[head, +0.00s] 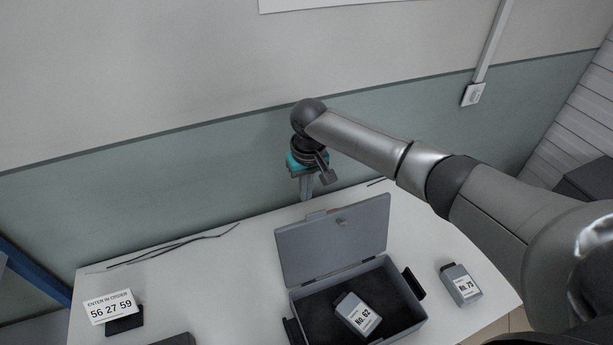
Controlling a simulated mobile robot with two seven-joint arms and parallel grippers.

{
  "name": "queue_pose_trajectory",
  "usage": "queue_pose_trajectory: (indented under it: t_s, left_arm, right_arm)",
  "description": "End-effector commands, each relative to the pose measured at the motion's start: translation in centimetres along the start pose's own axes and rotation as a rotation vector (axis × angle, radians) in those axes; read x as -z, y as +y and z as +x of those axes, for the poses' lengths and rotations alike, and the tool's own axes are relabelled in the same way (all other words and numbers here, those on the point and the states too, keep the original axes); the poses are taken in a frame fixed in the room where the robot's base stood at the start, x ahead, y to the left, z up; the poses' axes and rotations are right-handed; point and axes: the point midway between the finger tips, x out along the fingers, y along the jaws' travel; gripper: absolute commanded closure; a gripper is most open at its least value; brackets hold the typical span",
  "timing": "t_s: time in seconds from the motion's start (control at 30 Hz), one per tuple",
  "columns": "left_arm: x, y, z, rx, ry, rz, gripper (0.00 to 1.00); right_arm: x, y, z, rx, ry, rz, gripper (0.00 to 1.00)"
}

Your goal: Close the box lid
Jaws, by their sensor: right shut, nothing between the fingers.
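A grey box (403,305) stands on the white table with its hinged lid (333,238) open, standing up and leaning back at the far side. Inside the box lies a grey block labelled No. 62 (352,311) on a dark floor. My right gripper (306,193) is shut and empty. It points down behind the lid's upper left edge, and I cannot tell whether it touches the lid. My left gripper is not in view.
A grey block labelled No. 75 (460,284) stands right of the box. A sign reading 56 27 59 (110,307) stands at the left on the white table (215,285). Thin dark cables (170,249) lie along the back edge, near the wall.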

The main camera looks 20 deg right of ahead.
Motion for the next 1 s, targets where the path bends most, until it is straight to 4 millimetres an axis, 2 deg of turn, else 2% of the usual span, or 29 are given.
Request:
queue_pose_trajectory:
  t_s: [0.03, 0.1, 0.3, 0.5, 1.0]
  left_arm:
    - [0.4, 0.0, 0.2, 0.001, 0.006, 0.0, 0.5]
    - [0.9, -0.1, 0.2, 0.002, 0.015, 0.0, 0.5]
    - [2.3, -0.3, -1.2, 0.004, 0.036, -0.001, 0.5]
    - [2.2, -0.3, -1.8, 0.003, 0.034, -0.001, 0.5]
    - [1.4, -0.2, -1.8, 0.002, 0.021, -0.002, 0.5]
  right_arm:
    - [-0.1, 0.0, 1.2, 0.0, -0.003, 0.002, 1.0]
    - [-0.2, 0.0, 2.3, -0.001, -0.002, 0.0, 1.0]
    - [-2.2, 0.0, 1.0, 0.0, 0.0, -0.003, 1.0]
    - [-3.5, 0.0, 0.6, -0.001, 0.0, -0.001, 1.0]
    - [-3.8, 0.0, 0.6, 0.0, 0.001, -0.001, 1.0]
